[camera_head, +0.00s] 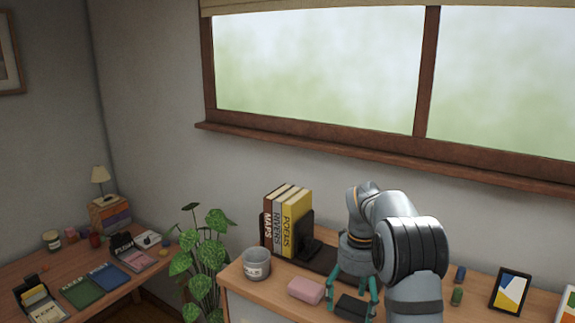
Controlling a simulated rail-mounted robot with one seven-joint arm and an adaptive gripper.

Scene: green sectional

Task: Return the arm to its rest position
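My arm reaches in from the lower right and bends down over the wooden cabinet top in the head view. My gripper (351,297) points down, its teal fingers spread wide apart. A black block-like thing (352,308) shows between and just in front of the fingers. I see no clear grip on it, and I cannot tell whether a finger touches it. My arm hides part of the cabinet top (285,304) behind and right of the gripper.
Right of my arm stand small cylinders (457,297) and a picture frame (510,290). A plant (205,260) separates the cabinet from a cluttered desk (130,288).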

